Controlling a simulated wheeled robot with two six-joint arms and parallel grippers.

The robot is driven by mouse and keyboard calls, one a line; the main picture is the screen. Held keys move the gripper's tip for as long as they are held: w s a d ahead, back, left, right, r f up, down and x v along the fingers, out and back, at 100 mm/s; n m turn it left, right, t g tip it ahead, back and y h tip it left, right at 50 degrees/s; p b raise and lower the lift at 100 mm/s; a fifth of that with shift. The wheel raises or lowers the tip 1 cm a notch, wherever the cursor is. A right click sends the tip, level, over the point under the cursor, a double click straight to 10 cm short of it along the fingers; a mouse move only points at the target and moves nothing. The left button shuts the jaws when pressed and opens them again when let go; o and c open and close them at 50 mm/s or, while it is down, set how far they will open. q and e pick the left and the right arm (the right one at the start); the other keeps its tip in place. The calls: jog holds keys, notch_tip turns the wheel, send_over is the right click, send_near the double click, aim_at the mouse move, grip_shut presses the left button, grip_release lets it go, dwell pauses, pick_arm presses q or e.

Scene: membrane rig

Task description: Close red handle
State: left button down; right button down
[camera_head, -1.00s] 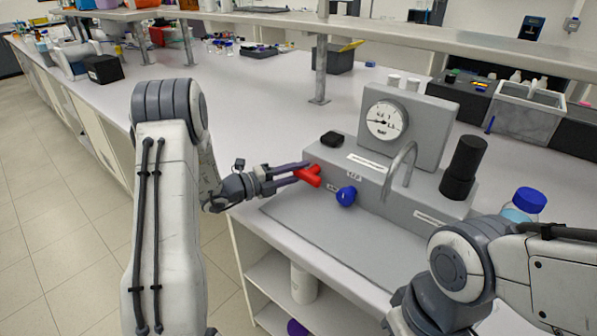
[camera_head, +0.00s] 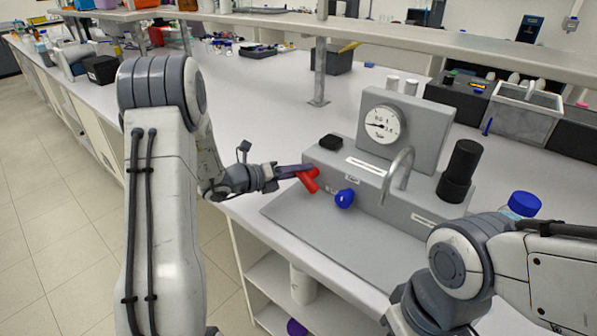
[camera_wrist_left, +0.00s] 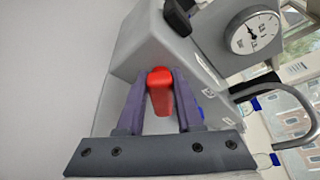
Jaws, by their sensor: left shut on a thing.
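The red handle (camera_head: 309,181) is on the front of the grey membrane rig (camera_head: 398,203), left of a blue handle (camera_head: 345,198). In the head view it now slants, with one end lower toward the blue handle. My left gripper (camera_head: 304,173) is at the red handle, with its fingers on it. In the left wrist view, the red handle (camera_wrist_left: 160,91) stands between the two purple-grey fingers of my left gripper (camera_wrist_left: 160,97). The gripper is shut on it. My right arm shows at the lower right of the head view, but its gripper is out of view.
A round gauge (camera_head: 382,125) and a curved grey spout (camera_head: 398,172) rise from the rig. A black cylinder (camera_head: 461,170) stands at its right, near a blue-capped bottle (camera_head: 524,204). The grey tray (camera_head: 345,245) before the handles is clear.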

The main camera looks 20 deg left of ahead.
pick_arm(q)
jog(key=shift+d+r+m+y+b, duration=0.15)
jog(key=shift+m+y+b, duration=0.3)
jog(key=shift+m, duration=0.35)
jog(key=m+y+b, duration=0.1)
jog(key=b, duration=0.2)
jog(key=d+m+y+b, duration=0.1)
jog(key=m+b, duration=0.1)
jog(key=b, duration=0.1)
jog(key=m+y+b, duration=0.1)
jog(key=m+b, duration=0.1)
jog(key=b, duration=0.1)
jog(key=shift+s+d+r+t, duration=0.1)
jog(key=shift+s+d+t, duration=0.1)
jog(key=shift+s+t, duration=0.1)
jog(key=shift+s+d+r+m+y+b, duration=0.15)
jog(key=shift+m+y+b, duration=0.3)
jog(key=shift+b, duration=0.75)
jog(key=shift+r, duration=0.1)
jog(key=c, duration=0.6)
grip_release()
jog(key=shift+o, duration=0.2)
